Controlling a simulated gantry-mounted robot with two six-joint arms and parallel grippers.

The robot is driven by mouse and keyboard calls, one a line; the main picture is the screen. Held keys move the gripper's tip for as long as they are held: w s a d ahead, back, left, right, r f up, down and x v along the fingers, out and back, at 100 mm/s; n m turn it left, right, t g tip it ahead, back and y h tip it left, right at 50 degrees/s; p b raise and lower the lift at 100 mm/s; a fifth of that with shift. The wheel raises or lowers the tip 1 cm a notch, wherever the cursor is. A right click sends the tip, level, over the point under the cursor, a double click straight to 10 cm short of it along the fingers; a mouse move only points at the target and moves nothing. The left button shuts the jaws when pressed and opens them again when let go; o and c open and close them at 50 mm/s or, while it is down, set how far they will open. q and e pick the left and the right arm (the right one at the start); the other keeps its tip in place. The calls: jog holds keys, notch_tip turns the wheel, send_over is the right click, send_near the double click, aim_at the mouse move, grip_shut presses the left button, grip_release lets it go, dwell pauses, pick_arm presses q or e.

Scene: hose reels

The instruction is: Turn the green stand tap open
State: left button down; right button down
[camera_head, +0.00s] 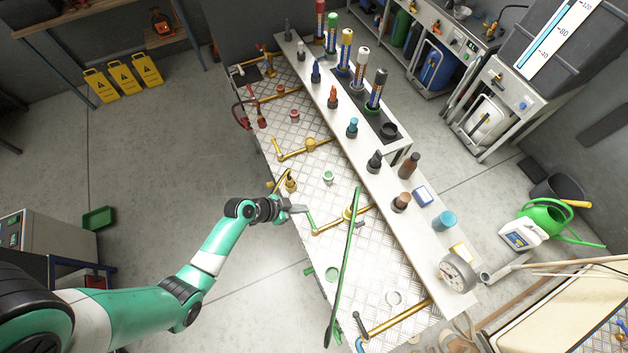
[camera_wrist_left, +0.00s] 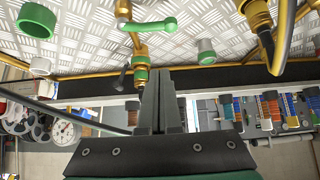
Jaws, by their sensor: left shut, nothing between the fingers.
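The green stand tap shows its short green lever (camera_head: 311,219) on a brass pipe (camera_head: 332,226) at the front edge of the metal-plate bench. In the left wrist view the green lever (camera_wrist_left: 150,25) reaches sideways from a brass body, with a green-collared outlet (camera_wrist_left: 141,76) below. My left gripper (camera_head: 302,208) is beside the lever, close to it; I cannot tell whether they touch. Its two fingers (camera_wrist_left: 160,82) are together and hold nothing. My right gripper is in neither view.
A white shelf (camera_head: 385,172) with bottles and nozzles runs behind. The floor at left is mostly clear.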

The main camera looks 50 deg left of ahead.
pick_arm(q)
jog(key=b, duration=0.6)
send_over(309, 214)
notch_tip(309, 214, down, 4)
jog(key=f, duration=0.1)
jog(key=w+f+b, duration=0.1)
jog(key=w+d, duration=0.1)
jog(key=w+f+b, duration=0.1)
jog(key=w, duration=0.1)
jog(key=shift+d+f+b, duration=0.2)
jog(key=shift+f+b, duration=0.1)
jog(key=s+p, duration=0.1)
jog(key=s+a, duration=0.1)
jog(key=s, duration=0.1)
jog(key=shift+s+p, duration=0.25)
jog(key=shift+p, duration=0.15)
jog(key=shift+s+a+f, duration=0.1)
jog(key=shift+s+f, duration=0.05)
jog(key=shift+s, duration=0.05)
